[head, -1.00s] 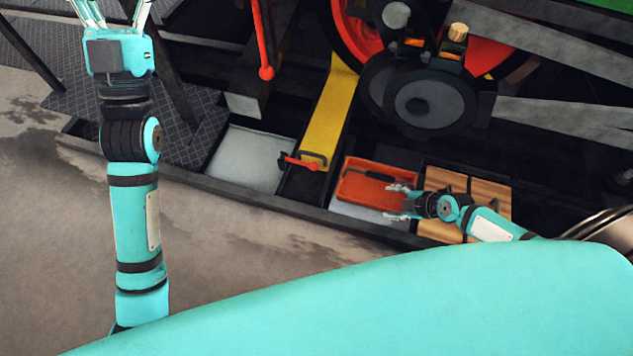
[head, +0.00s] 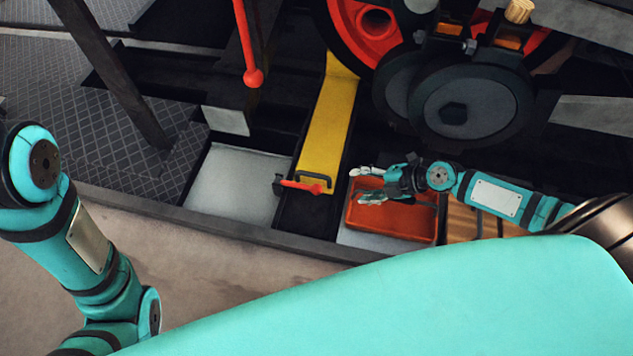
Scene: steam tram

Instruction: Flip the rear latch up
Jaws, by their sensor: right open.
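A small red latch (head: 300,186) lies at the near end of a yellow strip (head: 328,125), beside a dark handle (head: 314,178). A dark bracket stands at the latch's left end. I cannot tell from here whether this is the rear latch. My right gripper (head: 361,186) is open and empty, to the right of the latch and apart from it, over the left part of an orange tray (head: 412,222). Its fingers point left toward the latch. My left arm shows at the left, but its gripper is out of view.
A red lever (head: 252,75) hangs above, left of the yellow strip. Grey round machine parts (head: 485,112) and a red wheel (head: 338,45) are at the upper right. A pale panel (head: 237,182) lies left of the latch. Wooden slats (head: 462,222) are right of the tray.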

